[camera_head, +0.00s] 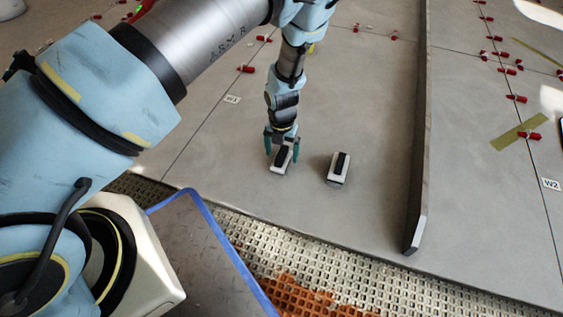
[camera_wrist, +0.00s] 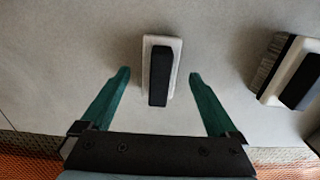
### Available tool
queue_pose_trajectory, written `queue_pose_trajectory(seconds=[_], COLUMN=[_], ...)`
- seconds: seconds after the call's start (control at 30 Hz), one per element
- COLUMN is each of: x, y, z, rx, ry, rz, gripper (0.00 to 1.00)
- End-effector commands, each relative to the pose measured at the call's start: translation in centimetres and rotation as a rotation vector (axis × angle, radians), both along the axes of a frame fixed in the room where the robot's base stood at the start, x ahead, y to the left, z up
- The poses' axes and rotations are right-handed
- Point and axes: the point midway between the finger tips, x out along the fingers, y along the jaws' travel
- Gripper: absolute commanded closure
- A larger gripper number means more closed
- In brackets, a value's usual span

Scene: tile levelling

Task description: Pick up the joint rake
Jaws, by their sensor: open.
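A small pale block with a black grip on top (camera_head: 281,160), which I take to be the joint rake, lies on the grey tiles. In the wrist view it (camera_wrist: 148,48) sits in the middle, its grip pointing down between the fingertips. Its underside is hidden. My gripper (camera_head: 282,149) is over it, pointing down. Its two green fingers (camera_wrist: 158,75) are open, one to each side, with clear gaps to the block. Nothing is held.
A similar white tool with a black grip (camera_head: 339,168) lies to the right; the wrist view shows bristles on it (camera_wrist: 268,62). A long grey bar (camera_head: 419,130) lies beyond it. Red clips (camera_head: 246,69) dot the tile joints. A blue-rimmed tray (camera_head: 208,232) is in front.

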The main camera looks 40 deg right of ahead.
Motion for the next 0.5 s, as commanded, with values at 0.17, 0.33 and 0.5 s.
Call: queue_pose_trajectory(seconds=[0.17,0.33,0.5], x=[0.0,0.0,0.0], y=[0.0,0.0,0.0], z=[-2.7,-2.6,-2.6], rx=[-0.001,-0.001,-0.001], ry=[0.000,0.000,0.000], rz=[0.000,0.000,0.000], gripper=[0.05,0.05,0.16])
